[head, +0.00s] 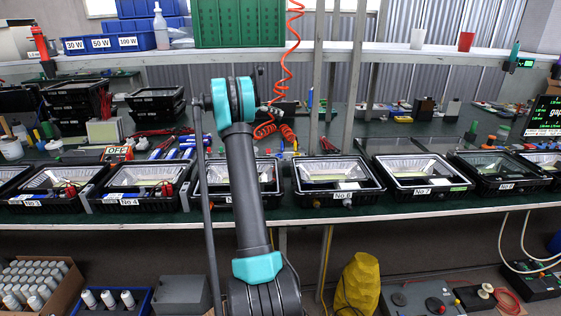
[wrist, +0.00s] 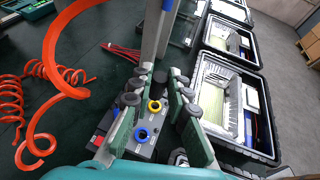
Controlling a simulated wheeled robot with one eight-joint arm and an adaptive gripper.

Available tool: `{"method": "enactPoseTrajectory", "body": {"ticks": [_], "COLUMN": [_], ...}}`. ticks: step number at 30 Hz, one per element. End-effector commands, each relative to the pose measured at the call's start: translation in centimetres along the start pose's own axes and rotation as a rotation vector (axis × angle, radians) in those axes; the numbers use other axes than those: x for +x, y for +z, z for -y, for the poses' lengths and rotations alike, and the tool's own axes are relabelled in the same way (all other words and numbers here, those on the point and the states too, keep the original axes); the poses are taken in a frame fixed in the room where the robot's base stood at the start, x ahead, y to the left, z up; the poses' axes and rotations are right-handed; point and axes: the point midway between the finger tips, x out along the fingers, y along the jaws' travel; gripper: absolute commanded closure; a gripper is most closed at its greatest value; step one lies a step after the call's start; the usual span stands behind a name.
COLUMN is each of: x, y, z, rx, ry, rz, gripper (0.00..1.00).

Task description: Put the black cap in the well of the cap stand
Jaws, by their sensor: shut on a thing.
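In the wrist view, my gripper (wrist: 161,74) is closed on a small dark piece, which I take to be the black cap (wrist: 160,77). It is small and partly hidden by the fingertips. Below and between the fingers is a grey box with a yellow ring (wrist: 154,106) and a blue ring (wrist: 141,134) on top. It may be the cap stand (wrist: 146,149), though the fingers hide part of it. The held piece is apart from the rings in the picture; its height cannot be told. In the head view, my arm hides the gripper, and I cannot pick out the cap or the stand.
A row of floodlight housings (head: 337,182) lines the bench's front edge; they also show right of my gripper in the wrist view (wrist: 232,112). A coiled orange hose (wrist: 50,75) hangs at the left. Metal posts (head: 317,80) rise from the bench.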

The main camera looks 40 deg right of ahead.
Motion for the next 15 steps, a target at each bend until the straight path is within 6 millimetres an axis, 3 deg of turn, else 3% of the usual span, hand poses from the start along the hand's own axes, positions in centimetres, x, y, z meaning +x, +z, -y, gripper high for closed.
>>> {"method": "enactPoseTrajectory", "body": {"ticks": [8,15], "x": [0.2,2.1], "y": [-0.6,-5.2], "z": [0.0,-0.1], "rx": [-0.001,-0.001], "ry": [0.002,0.002], "rz": [0.0,0.0], "gripper": [0.99,0.99]}}
